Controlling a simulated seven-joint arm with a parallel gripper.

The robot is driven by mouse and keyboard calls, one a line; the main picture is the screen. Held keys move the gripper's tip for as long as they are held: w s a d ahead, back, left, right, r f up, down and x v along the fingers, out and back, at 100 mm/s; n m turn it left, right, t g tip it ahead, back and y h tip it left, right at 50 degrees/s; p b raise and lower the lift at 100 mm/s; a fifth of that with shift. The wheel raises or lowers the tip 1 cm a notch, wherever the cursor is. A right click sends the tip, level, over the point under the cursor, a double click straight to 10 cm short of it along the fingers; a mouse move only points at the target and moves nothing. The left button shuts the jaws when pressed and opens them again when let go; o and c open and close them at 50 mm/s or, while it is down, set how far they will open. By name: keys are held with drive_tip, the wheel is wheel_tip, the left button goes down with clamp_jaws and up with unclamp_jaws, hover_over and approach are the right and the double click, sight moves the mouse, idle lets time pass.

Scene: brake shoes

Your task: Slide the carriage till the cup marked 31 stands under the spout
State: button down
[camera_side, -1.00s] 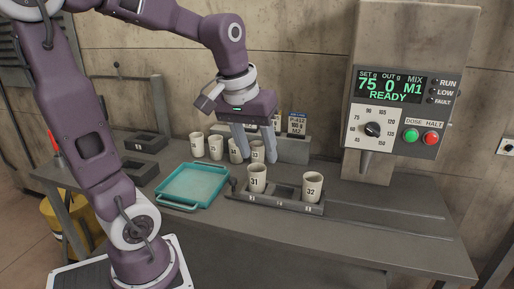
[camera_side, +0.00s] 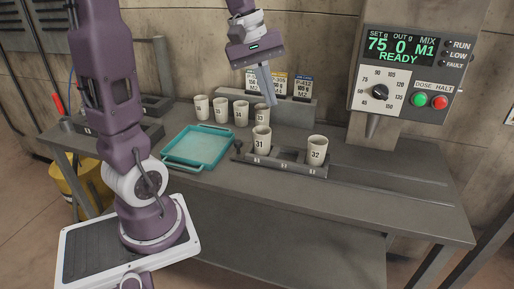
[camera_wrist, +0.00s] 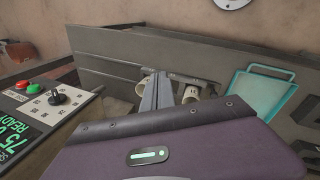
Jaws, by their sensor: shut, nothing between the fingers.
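The carriage (camera_side: 287,171) is a dark tray on the bench rail. Cup 31 (camera_side: 262,141) stands upright at its left end and cup 32 (camera_side: 317,151) at its right end, with an open slot between. A small knob (camera_side: 237,146) sticks up at its left end. The spout (camera_side: 372,126) hangs below the dispenser, to the right of both cups. My gripper (camera_side: 270,104) is shut and empty, in the air above and behind cup 31. In the wrist view its fingers (camera_wrist: 157,80) are together, with pale cups partly hidden beside them.
The dispenser (camera_side: 432,62) reads set 75, out 0, M1, READY. A teal tray (camera_side: 168,160) lies left of the carriage. Several cups (camera_side: 221,110) stand behind it, near a block with upright cards (camera_side: 303,89). The bench right of the carriage (camera_side: 400,195) is clear.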

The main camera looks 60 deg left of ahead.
drive_tip(key=w+a+f+n, duration=0.3)
drive_tip(key=a+f+n, duration=0.15)
drive_tip(key=a, duration=0.45)
drive_tip(key=n+h, duration=0.2)
drive_tip(key=n, duration=0.7)
hover_over(246, 147)
drive_tip(key=s+a, duration=0.5)
wheel_tip(246, 147, down, 12)
drive_tip(key=shift+n, duration=0.25)
drive_tip(key=x, duration=0.7)
drive_tip(key=a+x, duration=0.1)
drive_tip(key=x, duration=0.2)
drive_tip(key=shift+s+f, duration=0.35)
drive_tip(key=shift+f, duration=0.25)
drive_tip(key=shift+w+d+r, duration=0.1)
drive_tip(key=shift+w+d, duration=1.35)
